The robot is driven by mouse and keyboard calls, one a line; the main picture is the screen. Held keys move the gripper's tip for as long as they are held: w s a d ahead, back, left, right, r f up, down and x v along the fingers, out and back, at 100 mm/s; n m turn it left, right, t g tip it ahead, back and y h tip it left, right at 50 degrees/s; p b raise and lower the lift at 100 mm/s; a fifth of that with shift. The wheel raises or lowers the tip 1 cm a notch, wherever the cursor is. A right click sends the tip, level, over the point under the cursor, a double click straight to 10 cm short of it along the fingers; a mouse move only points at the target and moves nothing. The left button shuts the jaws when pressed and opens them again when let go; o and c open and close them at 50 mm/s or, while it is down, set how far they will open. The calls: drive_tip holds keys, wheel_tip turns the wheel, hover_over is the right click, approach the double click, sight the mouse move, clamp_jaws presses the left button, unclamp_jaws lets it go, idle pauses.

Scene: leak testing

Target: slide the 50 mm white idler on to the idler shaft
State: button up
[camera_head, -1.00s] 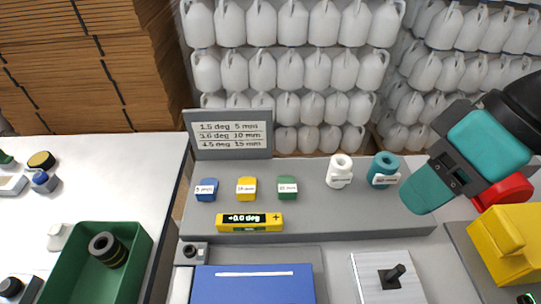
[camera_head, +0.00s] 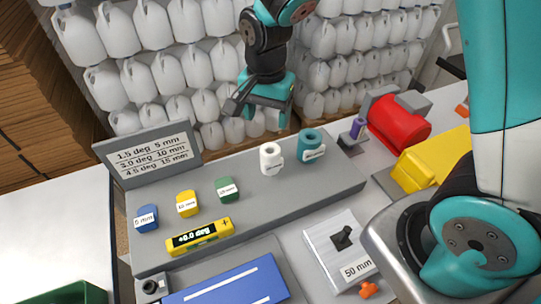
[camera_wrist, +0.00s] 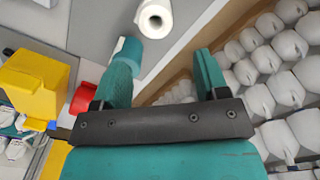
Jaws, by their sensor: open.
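The white idler (camera_head: 271,158) stands upright on the grey shelf, left of the teal idler (camera_head: 311,145). In the wrist view the white idler (camera_wrist: 154,18) shows its open bore, beyond the teal idler (camera_wrist: 128,52). The idler shaft (camera_head: 343,237) is a dark stub on a pale plate labelled 50 mm (camera_head: 330,262), nearer to me. My gripper (camera_head: 258,112) hangs above and behind the shelf, with its fingers apart. In the wrist view my gripper (camera_wrist: 155,80) is open and empty, and both idlers lie past its fingertips.
Blue, yellow (camera_head: 187,204) and green (camera_head: 228,189) blocks and a yellow level gauge (camera_head: 200,236) rest on the shelf. A sign (camera_head: 148,154) stands at the left. Red (camera_head: 399,122) and yellow (camera_head: 430,160) machine parts stand at the right. White jugs fill the background.

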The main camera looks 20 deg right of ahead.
sight(268, 144)
wheel_tip(268, 144, down, 9)
drive_tip(key=shift+p, duration=0.9)
drive_tip(key=shift+s+d+f+p, duration=0.15)
drive_tip(key=shift+f+p, duration=0.5)
drive_tip(key=shift+f, duration=0.7)
drive_tip(key=shift+s+d+f+p, duration=0.1)
drive_tip(key=shift+f+p, duration=0.5)
drive_tip(key=shift+f, duration=0.75)
drive_tip(key=shift+c, duration=0.4)
drive_tip(key=c, duration=1)
